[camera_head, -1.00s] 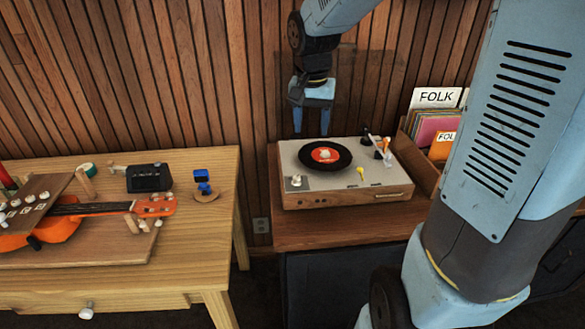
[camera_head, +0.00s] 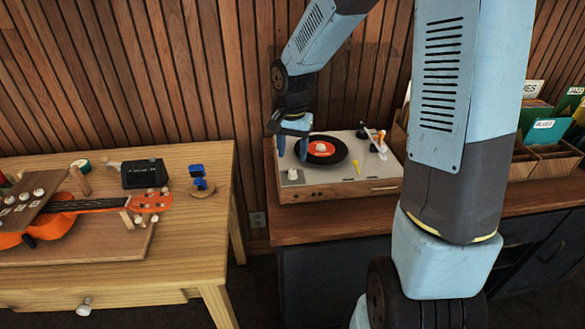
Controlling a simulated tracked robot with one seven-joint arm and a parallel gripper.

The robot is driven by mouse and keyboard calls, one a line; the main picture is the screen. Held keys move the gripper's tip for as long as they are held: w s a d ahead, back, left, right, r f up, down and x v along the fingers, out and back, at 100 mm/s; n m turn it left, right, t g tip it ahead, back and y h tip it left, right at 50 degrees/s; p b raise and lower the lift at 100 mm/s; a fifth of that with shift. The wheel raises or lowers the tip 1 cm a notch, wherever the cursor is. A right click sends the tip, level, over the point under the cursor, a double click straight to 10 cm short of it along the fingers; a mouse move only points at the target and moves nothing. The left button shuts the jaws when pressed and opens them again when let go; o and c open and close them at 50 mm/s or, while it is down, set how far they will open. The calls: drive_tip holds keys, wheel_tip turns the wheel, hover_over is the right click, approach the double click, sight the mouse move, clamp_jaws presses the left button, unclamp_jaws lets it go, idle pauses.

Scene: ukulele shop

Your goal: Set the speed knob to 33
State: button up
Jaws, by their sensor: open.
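The record player (camera_head: 325,187) stands on the wooden cabinet against the slatted wall, with a black record with a red label (camera_head: 320,149) on its platter. A silver knob (camera_head: 293,175) sits at the left front corner of its top. Markings for the speed are too small to read, and I cannot tell the setting. My gripper (camera_head: 292,156) is open and empty, fingers pointing down, just above and behind the silver knob, over the record's left edge. It appears apart from the knob.
A wooden table (camera_head: 209,244) at left bears an orange ukulele (camera_head: 90,208), a black box (camera_head: 145,173) and a blue clip-like item (camera_head: 198,178). Record crates (camera_head: 546,160) stand right of the player. My arm hides part of the cabinet.

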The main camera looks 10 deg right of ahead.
sight(292, 171)
drive_tip(key=shift+f, duration=3.2)
clamp_jaws()
